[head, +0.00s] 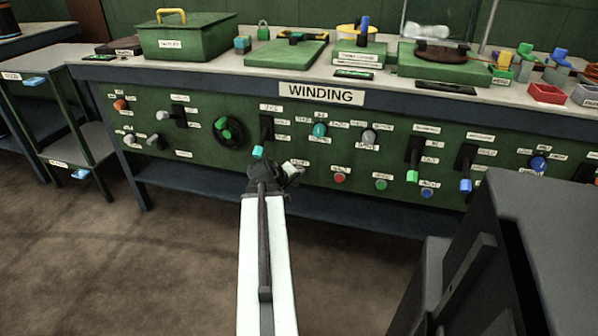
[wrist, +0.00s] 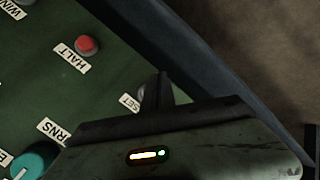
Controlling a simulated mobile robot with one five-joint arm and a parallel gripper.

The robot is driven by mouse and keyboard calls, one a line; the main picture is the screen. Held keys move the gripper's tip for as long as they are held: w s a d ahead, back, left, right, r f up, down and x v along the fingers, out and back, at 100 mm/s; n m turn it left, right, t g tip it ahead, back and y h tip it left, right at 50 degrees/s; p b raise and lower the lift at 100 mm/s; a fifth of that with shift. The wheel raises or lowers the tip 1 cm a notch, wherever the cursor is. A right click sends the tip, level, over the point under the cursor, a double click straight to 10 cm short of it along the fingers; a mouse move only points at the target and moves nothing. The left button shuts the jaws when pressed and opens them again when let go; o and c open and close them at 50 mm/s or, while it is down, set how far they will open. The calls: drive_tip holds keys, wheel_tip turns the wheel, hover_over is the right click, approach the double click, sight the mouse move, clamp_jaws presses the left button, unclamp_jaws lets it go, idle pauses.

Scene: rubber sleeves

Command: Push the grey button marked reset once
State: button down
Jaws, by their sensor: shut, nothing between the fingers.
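The grey button (wrist: 142,92) shows as a small sliver in the wrist view, partly hidden behind my gripper. The label beside it (wrist: 129,103) shows the letters "SET", with the rest covered or cut off. My gripper (wrist: 162,80) is shut and empty, with its fingertips over the right side of the button. I cannot tell whether they touch it. In the head view my gripper (head: 280,170) is in front of the green panel (head: 205,160), below the WINDING sign. The button is not clearly visible there.
A red button (wrist: 87,44) labelled HALT is nearby; it also shows in the head view (head: 340,178). A green button (head: 380,185) and a blue button (head: 427,193) are further right.

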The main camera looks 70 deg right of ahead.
drive_tip(key=shift+w+d, duration=0.15)
drive_tip(key=shift+d, duration=0.75)
drive_tip(key=shift+w+d, duration=0.15)
drive_tip(key=shift+d, duration=0.7)
idle(0.8)
drive_tip(key=shift+d, duration=0.4)
drive_tip(key=shift+d, duration=0.3)
idle(0.4)
drive_tip(key=shift+a, duration=0.75)
